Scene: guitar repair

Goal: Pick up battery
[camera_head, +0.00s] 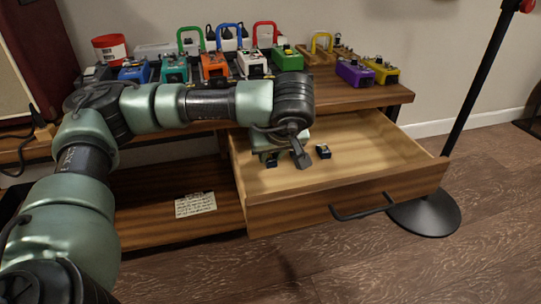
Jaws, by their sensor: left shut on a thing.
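The wooden drawer (390,172) is pulled open below the bench top. My left gripper (297,154) reaches down into it, near its left side. It is shut on a small dark thing that appears to be a battery (271,160), partly hidden by the gripper. Another small dark block, like a battery (323,151), lies on the drawer floor just right of the gripper, apart from it. My right gripper is not in view.
Several coloured pedals, including a green one (287,58) and a purple one (354,72), stand on the bench top (340,97) above. A paper note (195,204) lies on the lower shelf. A black stand (425,215) stands right of the drawer. The drawer's right half is clear.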

